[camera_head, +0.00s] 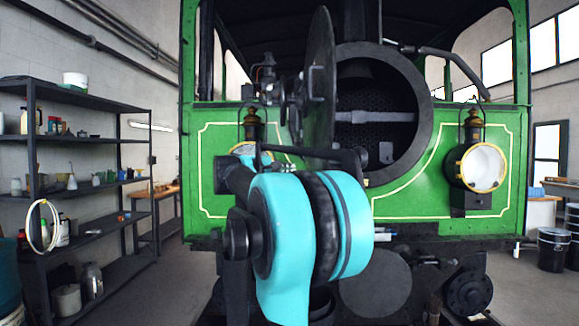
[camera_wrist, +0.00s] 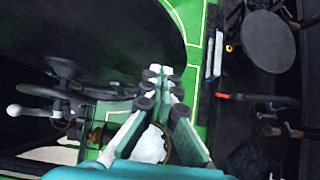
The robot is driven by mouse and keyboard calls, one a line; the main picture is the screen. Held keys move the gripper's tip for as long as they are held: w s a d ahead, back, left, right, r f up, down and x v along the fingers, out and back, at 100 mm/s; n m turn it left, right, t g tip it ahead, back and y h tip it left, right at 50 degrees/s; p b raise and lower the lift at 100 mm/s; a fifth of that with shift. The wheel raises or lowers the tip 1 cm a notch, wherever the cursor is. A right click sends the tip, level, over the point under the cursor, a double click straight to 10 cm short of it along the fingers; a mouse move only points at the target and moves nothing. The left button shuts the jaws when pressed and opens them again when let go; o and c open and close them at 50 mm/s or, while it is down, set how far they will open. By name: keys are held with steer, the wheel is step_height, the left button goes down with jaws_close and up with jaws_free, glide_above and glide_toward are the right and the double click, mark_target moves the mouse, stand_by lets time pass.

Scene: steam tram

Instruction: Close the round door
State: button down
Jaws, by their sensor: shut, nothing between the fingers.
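The round door (camera_head: 319,90) is a dark disc on the green tram front. It stands swung open to the left, almost edge-on in the head view, with the round opening (camera_head: 424,85) uncovered beside it. In the wrist view the door (camera_wrist: 100,35) fills the upper left as a broad dark face, with a handle and hub (camera_wrist: 62,85) below it. My gripper (camera_wrist: 160,82) is shut and empty, its fingertips close to the door's lower edge. I cannot tell whether they touch. In the head view my arm mostly hides the gripper.
Lamps stand on both sides of the opening, the right one (camera_head: 480,167) clear and the left one (camera_head: 252,130) partly behind my arm. A lamp (camera_wrist: 152,145) lies behind my fingers in the wrist view. A shelf rack (camera_head: 85,108) stands left, black bins (camera_head: 553,249) right.

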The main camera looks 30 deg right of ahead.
glide_toward(322, 164)
steer(key=w+d, duration=0.2)
steer(key=w, duration=0.2)
steer(key=shift+s+d+f, duration=0.1)
steer(key=shift+s+d, duration=0.4)
steer(key=shift+d, duration=0.4)
steer(key=shift+s+d+f, duration=0.1)
steer(key=shift+s+d, duration=0.35)
steer(key=shift+d, duration=0.5)
steer(key=shift+d, duration=0.1)
